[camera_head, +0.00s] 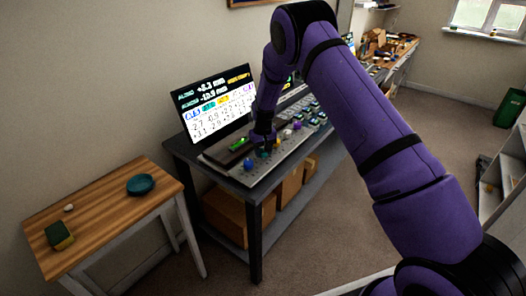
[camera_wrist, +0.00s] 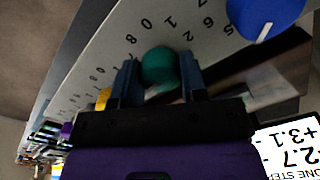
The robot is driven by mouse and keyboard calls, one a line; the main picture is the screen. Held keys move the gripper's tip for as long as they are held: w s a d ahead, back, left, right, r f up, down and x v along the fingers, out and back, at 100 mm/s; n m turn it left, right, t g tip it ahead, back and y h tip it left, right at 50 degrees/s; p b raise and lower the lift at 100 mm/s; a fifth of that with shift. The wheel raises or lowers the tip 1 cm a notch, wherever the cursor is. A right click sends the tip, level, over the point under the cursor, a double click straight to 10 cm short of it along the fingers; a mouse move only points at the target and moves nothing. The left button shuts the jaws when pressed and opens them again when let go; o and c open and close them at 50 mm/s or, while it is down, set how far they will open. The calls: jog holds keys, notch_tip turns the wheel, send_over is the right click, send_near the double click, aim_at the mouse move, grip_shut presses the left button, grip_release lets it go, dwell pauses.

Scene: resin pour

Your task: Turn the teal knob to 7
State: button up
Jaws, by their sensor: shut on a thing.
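The teal knob (camera_wrist: 160,66) sits on a light grey panel (camera_wrist: 120,50) printed with numerals. My gripper (camera_wrist: 159,80) is shut on it, with one dark blue finger on each side. I cannot make out the knob's pointer, so its setting cannot be read. In the head view my gripper (camera_head: 264,141) reaches down to the console (camera_head: 232,166), just behind the blue knob (camera_head: 248,164), and mostly hides the teal knob. The blue knob (camera_wrist: 265,14), with a white pointer line, is at the upper right of the wrist view.
A yellow knob (camera_wrist: 103,99) is close to one finger. A screen (camera_head: 217,104) with figures stands behind the console. Several other knobs line the panel to the right. A wooden table (camera_head: 105,205) at left holds a teal bowl (camera_head: 141,184) and a sponge (camera_head: 59,235).

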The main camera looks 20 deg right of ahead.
jog(key=m, duration=0.6)
dwell(0.6)
jog(key=shift+r, duration=0.1)
jog(key=o, duration=0.9)
notch_tip(320, 180, up, 11)
jog(key=shift+f, duration=0.15)
